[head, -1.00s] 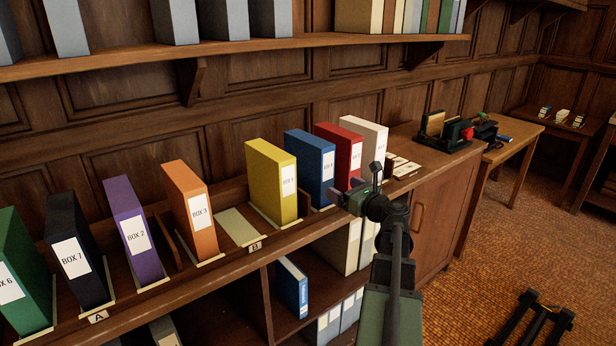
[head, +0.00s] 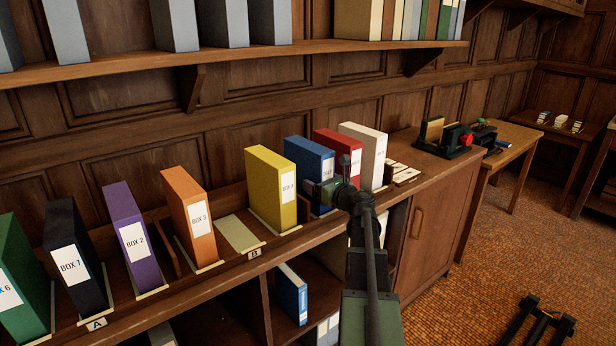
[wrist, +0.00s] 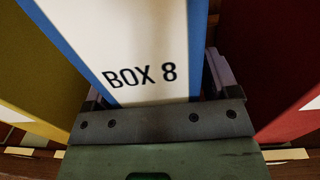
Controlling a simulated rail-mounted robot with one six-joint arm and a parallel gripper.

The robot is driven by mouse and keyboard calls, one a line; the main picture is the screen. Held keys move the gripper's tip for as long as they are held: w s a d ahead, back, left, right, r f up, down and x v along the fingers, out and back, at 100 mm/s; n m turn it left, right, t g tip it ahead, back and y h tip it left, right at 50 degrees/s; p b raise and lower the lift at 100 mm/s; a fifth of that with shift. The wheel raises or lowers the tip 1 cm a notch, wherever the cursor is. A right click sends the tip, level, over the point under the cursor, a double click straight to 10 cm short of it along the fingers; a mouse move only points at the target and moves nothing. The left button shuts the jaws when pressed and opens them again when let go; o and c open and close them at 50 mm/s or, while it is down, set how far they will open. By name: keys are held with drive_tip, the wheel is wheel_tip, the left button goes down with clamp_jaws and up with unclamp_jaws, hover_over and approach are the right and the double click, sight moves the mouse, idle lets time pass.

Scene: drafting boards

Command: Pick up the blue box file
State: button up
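The blue box file (head: 308,157) stands upright on the shelf top between a yellow and a red box file. In the wrist view its white label reads BOX 8, with blue edges (wrist: 200,40) showing beside it. My gripper (head: 322,190) is in front of its lower part, covering some of it in the head view. In the wrist view my fingers (wrist: 155,88) stand on either side of the file, with a visible gap at the right finger. The gripper looks open around the file. The fingertips are partly hidden.
The yellow file (head: 270,190) and red file (head: 338,150) stand close on each side. A white file (head: 362,155) is right of the red one. An empty slot (head: 238,234) lies left of the yellow file. A smaller blue binder (head: 291,293) sits on the lower shelf.

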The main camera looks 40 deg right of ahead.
drive_tip(key=c, duration=1.3)
drive_tip(key=shift+r, duration=0.1)
wheel_tip(320, 180, up, 20)
drive_tip(key=p, duration=2)
drive_tip(key=s+r+p, duration=0.1)
drive_tip(key=s, duration=0.1)
drive_tip(key=s+r+p, duration=0.2)
drive_tip(key=shift+s+a, duration=0.1)
